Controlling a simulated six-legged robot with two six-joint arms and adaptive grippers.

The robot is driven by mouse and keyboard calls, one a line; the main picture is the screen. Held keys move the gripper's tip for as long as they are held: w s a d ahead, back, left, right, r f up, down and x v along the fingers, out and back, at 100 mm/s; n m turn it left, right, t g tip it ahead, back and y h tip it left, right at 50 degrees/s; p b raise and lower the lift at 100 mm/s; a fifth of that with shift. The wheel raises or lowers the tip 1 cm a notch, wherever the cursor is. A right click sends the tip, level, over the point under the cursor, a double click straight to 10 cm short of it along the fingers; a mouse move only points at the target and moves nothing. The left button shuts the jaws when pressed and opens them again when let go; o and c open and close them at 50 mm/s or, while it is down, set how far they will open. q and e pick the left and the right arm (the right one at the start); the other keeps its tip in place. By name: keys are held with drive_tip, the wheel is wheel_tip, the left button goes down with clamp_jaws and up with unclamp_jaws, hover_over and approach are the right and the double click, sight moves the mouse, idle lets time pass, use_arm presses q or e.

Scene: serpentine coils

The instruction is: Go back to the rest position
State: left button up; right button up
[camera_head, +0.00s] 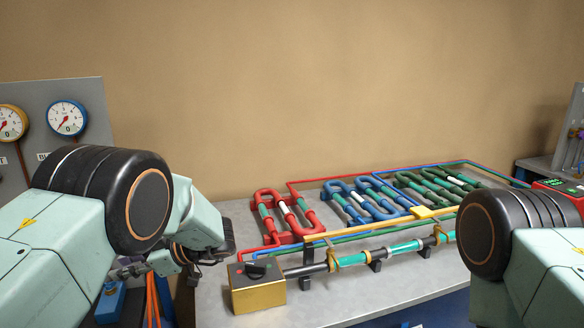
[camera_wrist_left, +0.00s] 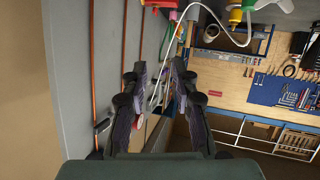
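My left arm comes in from the left in the head view, its large black joint in front of the gauge panel. My left gripper (camera_head: 126,268) is partly hidden behind that arm. In the left wrist view its two dark fingers (camera_wrist_left: 157,75) stand apart with nothing held between them. My right arm shows only at the lower right edge of the head view, and its gripper is out of frame. The serpentine coils, red (camera_head: 286,213), blue (camera_head: 362,200) and green (camera_head: 437,184), lie on the grey bench (camera_head: 345,295), clear of both arms.
A gold box (camera_head: 257,293) with a black knob and a teal-banded pipe (camera_head: 404,248) sit at the bench front. Gauges (camera_head: 67,118) hang on a grey panel at left. The left wrist view shows a white hose (camera_wrist_left: 213,18) and a tool board (camera_wrist_left: 284,92) beyond the fingers.

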use_arm(q)
wheel_tip(320, 180, down, 12)
drive_tip(key=m+t+h+b, duration=0.2)
drive_tip(key=m+t+h, duration=0.1)
drive_tip(key=m+t, duration=0.6)
drive_tip(key=s+d+f+m+g+h+b, duration=0.15)
drive_tip(key=s+d+f+m+h, duration=0.35)
drive_tip(key=s+f, duration=0.5)
drive_tip(key=s+d+f+m+g+h+b, duration=0.1)
drive_tip(key=s+f, duration=0.3)
drive_tip(key=s, duration=0.6)
drive_tip(key=s+d+f+m+g+h+b, duration=0.2)
drive_tip(key=s+d+f+g+h+b, duration=0.1)
drive_tip(key=s, duration=0.7)
drive_tip(key=s+d+f+m+g+h+b, duration=0.2)
drive_tip(key=s+f, duration=0.4)
drive_tip(key=s, duration=0.4)
drive_tip(key=shift+s+d+g+b, duration=0.25)
drive_tip(key=shift+d+g+b, duration=0.5)
drive_tip(key=shift+d+b, duration=0.1)
drive_tip(key=shift+s, duration=0.1)
drive_tip(key=shift+f, duration=0.1)
